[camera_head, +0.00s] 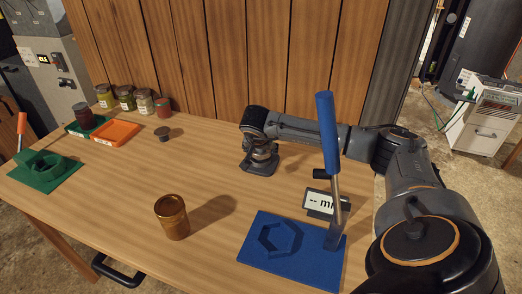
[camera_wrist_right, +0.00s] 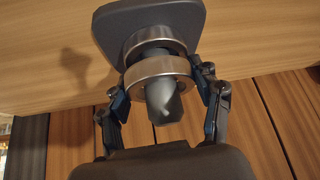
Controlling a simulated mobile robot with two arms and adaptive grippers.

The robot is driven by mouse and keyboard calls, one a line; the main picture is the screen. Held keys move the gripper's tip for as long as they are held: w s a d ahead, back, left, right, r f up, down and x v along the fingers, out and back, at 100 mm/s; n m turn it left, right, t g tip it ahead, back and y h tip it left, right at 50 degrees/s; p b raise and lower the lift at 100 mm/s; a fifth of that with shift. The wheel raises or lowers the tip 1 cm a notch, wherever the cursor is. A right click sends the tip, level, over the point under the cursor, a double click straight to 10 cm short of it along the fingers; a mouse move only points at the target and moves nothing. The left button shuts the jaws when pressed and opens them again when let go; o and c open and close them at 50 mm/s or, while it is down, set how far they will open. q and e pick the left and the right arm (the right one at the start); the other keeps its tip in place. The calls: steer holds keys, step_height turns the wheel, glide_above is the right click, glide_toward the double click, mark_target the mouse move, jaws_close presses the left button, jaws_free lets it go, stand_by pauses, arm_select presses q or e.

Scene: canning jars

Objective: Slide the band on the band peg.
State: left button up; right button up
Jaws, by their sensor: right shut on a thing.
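My right gripper (camera_head: 262,155) is at the back middle of the table in the head view, over the dark base of the band peg (camera_head: 260,168). In the right wrist view the gripper (camera_wrist_right: 160,85) is shut on a silvery metal band (camera_wrist_right: 148,72), with a finger on each side. The grey peg (camera_wrist_right: 162,102) shows through the held band, its tapered tip sticking out towards the camera, so the band is around the peg. A second metal ring (camera_wrist_right: 150,47) sits behind it, nearer the peg's grey base (camera_wrist_right: 150,14). My left gripper is not in view.
An amber jar (camera_head: 172,217) stands at the front middle. A blue fixture (camera_head: 268,262) with a tall lever and a small display (camera_head: 322,203) are at the right. A green fixture (camera_head: 45,172), an orange tray (camera_head: 115,134) and several filled jars are left. The table's middle is clear.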

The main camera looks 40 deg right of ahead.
steer(key=shift+s+a+f, duration=0.2)
steer(key=shift+s+f, duration=0.1)
steer(key=shift+f, duration=0.4)
steer(key=shift+w+d+r+p, duration=0.1)
steer(key=shift+w+r+p, duration=0.05)
steer(key=shift+r+p, duration=0.35)
steer(key=shift+w+d+r, duration=0.1)
steer(key=shift+w+r, duration=0.05)
steer(key=shift+r, duration=0.15)
stand_by(0.7)
steer(key=shift+f+b, duration=0.3)
steer(key=shift+b, duration=0.2)
steer(key=o, duration=0.7)
steer(key=shift+o, duration=1)
steer(key=shift+w+f, duration=0.1)
steer(key=shift+f, duration=0.1)
steer(key=shift+r, duration=0.15)
steer(key=v, duration=1.2)
